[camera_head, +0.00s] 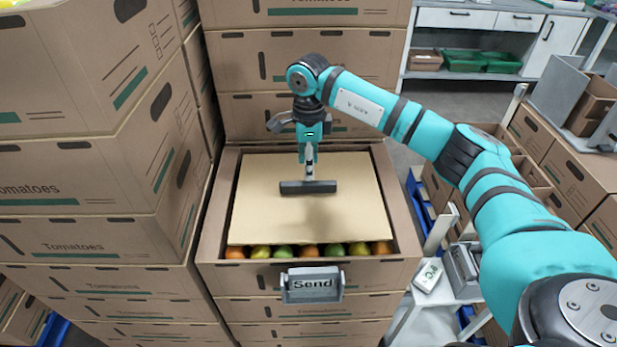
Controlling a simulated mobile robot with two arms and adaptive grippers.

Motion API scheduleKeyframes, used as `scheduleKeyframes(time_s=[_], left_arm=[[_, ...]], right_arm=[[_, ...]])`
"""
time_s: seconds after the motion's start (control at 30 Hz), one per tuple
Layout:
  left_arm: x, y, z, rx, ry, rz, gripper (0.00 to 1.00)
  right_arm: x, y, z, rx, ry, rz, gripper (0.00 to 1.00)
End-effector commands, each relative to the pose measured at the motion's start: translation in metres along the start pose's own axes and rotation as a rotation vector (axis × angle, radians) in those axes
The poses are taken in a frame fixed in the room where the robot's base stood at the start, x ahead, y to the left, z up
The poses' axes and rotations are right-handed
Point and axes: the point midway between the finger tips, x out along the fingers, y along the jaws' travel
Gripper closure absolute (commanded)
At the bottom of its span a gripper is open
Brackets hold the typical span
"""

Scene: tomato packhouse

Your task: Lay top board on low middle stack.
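The top board (270,215) is a flat tan sheet with a dark grey bar handle (325,187) at its middle. It is at the open top crate of the low middle stack (213,245), inside the rim. A row of red, orange and green tomatoes (310,251) shows along its front edge. I cannot tell whether the board rests on the tomatoes or hangs just above them. My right gripper (309,172) reaches in from the right, points down, and its fingers look closed at the bar handle. My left gripper is not in view.
Taller stacks of tomato cartons stand at left (75,170) and behind (300,60). A grey "Send" sign (314,285) hangs on the crate's front. At right are a small white table (440,294), more cartons (590,160) and, farther back, a counter with green bins (465,60).

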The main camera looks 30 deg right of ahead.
Motion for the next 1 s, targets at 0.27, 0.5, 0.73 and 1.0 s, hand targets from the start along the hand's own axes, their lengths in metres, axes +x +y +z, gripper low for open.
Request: scheduleKeyframes(time_s=[0.27,0.5,0.73,1.0], left_arm=[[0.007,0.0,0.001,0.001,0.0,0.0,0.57],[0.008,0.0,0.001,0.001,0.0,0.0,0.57],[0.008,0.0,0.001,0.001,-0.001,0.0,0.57],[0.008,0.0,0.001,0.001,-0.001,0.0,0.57]], right_arm=[[-0.052,-0.001,0.0,0.0,-0.001,-0.002,0.55],[-0.067,0.0,0.0,-0.001,0.0,0.0,0.55],[-0.067,0.0,0.0,0.0,0.0,0.001,0.55],[-0.067,0.0,0.0,0.0,0.0,0.001,0.55]])
